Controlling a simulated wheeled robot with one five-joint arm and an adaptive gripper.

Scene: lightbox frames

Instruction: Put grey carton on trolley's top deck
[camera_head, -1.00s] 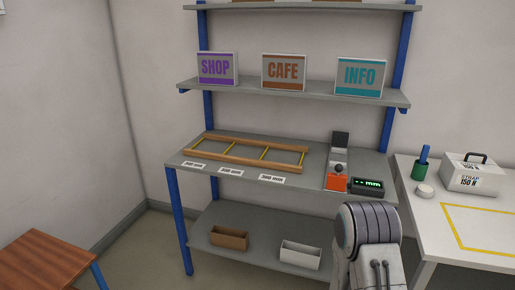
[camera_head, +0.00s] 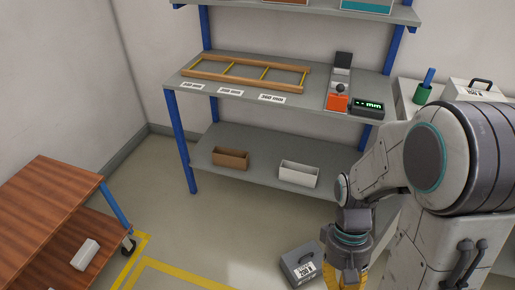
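The trolley stands at the left, with a brown wooden top deck (camera_head: 42,200) that is bare where it shows. A small pale grey or white box-shaped carton (camera_head: 85,254) lies on its lower deck, below and right of the top deck's edge. I cannot tell for sure whether this is the grey carton. My gripper (camera_head: 347,283) hangs down at the bottom, right of a dark grey handled case. Its fingertips are cut off by the frame edge, so its opening and anything in it are hidden. It is well apart from the trolley.
The dark grey case (camera_head: 299,264) with a white label sits on the floor. The workbench (camera_head: 300,110) behind holds a wooden frame and a gauge. Its lower shelf carries a brown bin (camera_head: 230,158) and a white bin (camera_head: 299,173). Open floor lies between trolley and bench.

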